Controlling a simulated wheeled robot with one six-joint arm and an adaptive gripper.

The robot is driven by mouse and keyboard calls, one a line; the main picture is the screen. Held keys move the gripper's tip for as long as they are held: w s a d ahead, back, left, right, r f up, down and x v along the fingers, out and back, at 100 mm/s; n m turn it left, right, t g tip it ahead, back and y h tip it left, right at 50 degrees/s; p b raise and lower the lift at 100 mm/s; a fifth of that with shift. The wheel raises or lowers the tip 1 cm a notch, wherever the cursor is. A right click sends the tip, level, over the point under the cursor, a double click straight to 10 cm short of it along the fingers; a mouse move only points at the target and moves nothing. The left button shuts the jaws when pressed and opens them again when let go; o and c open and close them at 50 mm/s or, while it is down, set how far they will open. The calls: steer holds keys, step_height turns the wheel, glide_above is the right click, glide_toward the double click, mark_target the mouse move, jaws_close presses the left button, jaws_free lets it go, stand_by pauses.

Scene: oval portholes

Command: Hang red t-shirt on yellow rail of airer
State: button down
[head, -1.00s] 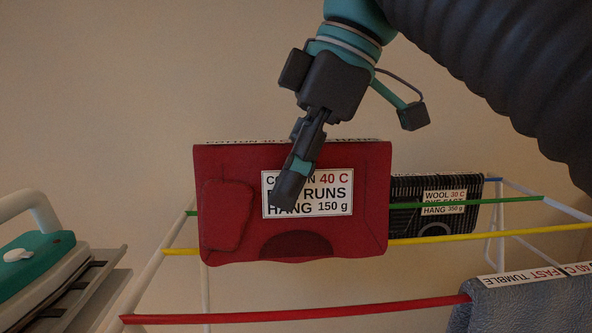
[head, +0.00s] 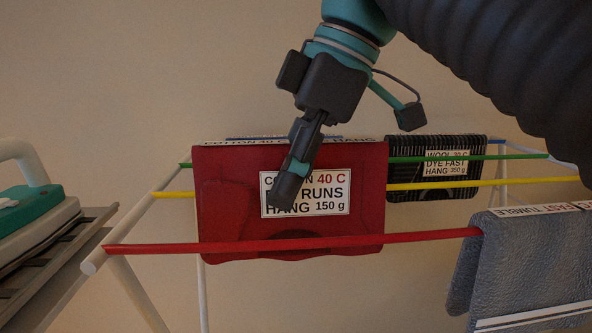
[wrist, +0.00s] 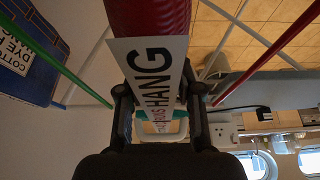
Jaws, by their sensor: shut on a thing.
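The red t-shirt (head: 225,215) is folded over, with a white label on its front face. My gripper (head: 291,187) is shut on its top edge, over part of the label; the fingers (wrist: 158,100) also show in the wrist view. The airer's yellow rail (head: 440,186) runs behind the shirt's front face and is hidden there. The red rail (head: 430,236) crosses in front of the shirt's lower part. In the wrist view the shirt (wrist: 150,18) lies between the green and red rails. Whether it touches the yellow rail cannot be told.
A black striped garment (head: 405,190) hangs at the back right. A grey garment (head: 530,260) hangs over the red rail at the front right. The green rail (head: 460,158) lies behind the yellow one. A blue garment (wrist: 30,60) shows in the wrist view. An iron-like teal object (head: 30,215) stands left.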

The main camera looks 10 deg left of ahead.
steer(key=shift+f+b, duration=1.05)
steer(key=shift+f, duration=0.6)
steer(key=c, duration=0.7)
jaws_free()
